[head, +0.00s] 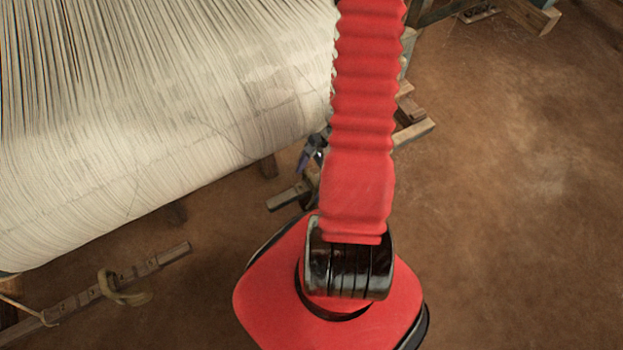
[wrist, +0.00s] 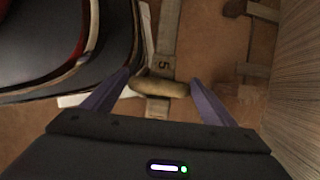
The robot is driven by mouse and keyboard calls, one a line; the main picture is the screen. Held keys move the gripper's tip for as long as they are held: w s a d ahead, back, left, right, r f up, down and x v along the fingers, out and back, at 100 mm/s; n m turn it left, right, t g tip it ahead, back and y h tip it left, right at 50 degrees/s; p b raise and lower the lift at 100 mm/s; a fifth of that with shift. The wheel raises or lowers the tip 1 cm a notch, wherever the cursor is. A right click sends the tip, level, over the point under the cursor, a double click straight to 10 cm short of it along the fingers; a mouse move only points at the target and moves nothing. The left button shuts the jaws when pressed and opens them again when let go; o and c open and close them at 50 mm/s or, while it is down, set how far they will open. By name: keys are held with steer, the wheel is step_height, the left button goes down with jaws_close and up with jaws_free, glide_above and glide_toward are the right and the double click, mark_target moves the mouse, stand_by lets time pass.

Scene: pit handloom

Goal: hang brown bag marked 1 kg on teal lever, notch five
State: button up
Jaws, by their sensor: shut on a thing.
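My gripper (wrist: 160,92) shows in the wrist view, with its two purple fingers shut on a tan, rope-like loop (wrist: 160,87). No bag body and no 1 kg mark can be made out, so I cannot tell whether this loop belongs to the brown bag. Beyond it runs a grey-brown wooden strip (wrist: 166,40) marked 5; the loop crosses in front of it, and I cannot tell whether they touch. No teal shows on this strip. In the head view my gripper (head: 311,152) is small, beside the cloth's edge and partly hidden by my arm.
White warp threads (head: 150,110) fill the upper left of the head view. A wooden bar (head: 160,262) with a tan rope ring (head: 108,288) lies at lower left. Wooden pieces (head: 414,132) stand behind my arm. The brown floor (head: 520,220) is open at right.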

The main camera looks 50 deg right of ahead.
steer(key=shift+s+f, duration=0.1)
steer(key=shift+f, duration=0.05)
steer(key=o, duration=2.1)
